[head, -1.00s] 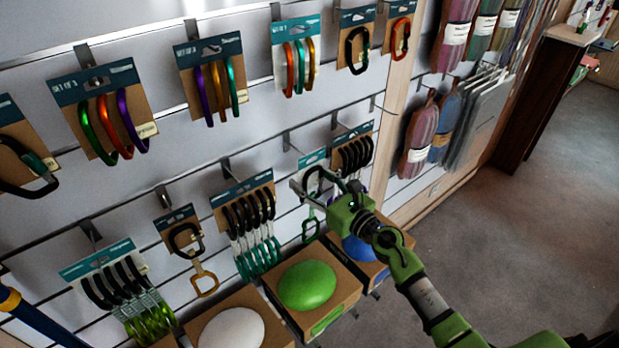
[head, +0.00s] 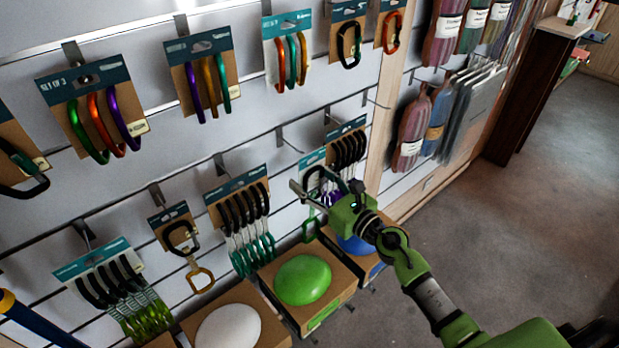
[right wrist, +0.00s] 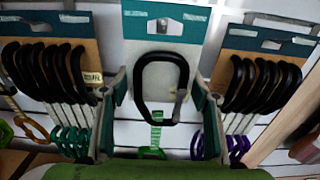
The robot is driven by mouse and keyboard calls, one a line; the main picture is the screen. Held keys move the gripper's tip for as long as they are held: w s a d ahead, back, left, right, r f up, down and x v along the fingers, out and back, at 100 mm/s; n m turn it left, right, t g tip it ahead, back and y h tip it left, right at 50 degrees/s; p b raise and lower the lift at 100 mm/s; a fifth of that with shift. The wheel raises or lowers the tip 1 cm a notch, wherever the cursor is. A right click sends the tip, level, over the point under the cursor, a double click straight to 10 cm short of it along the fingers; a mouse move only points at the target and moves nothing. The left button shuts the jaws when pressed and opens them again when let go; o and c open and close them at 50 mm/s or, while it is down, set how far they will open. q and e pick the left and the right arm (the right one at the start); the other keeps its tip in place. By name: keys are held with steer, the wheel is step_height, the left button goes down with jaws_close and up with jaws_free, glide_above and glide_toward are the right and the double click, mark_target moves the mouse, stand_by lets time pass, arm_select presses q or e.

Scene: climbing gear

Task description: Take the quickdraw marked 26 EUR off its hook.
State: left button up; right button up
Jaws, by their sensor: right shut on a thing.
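A single quickdraw on a teal-topped card (head: 313,158) is at my right gripper in the head view. In the right wrist view the quickdraw (right wrist: 146,82) shows a black upper carabiner, a green sling and a green lower carabiner. I cannot read a price on it. My right gripper (head: 314,190) is shut on this quickdraw, with one finger at each side of its card in the wrist view (right wrist: 163,112). The hook (head: 288,141) is just behind the card. I cannot tell whether the card is still on it. My left gripper is not in view.
A green-and-black quickdraw set (head: 244,225) hangs close on the left, and a purple-and-black set (right wrist: 262,85) close on the right. Boxes with a green hold (head: 302,280) and a white hold (head: 229,328) stick out below. Open floor lies at right.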

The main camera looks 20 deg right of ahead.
steer(key=shift+v, duration=2.25)
steer(key=shift+r, duration=0.15)
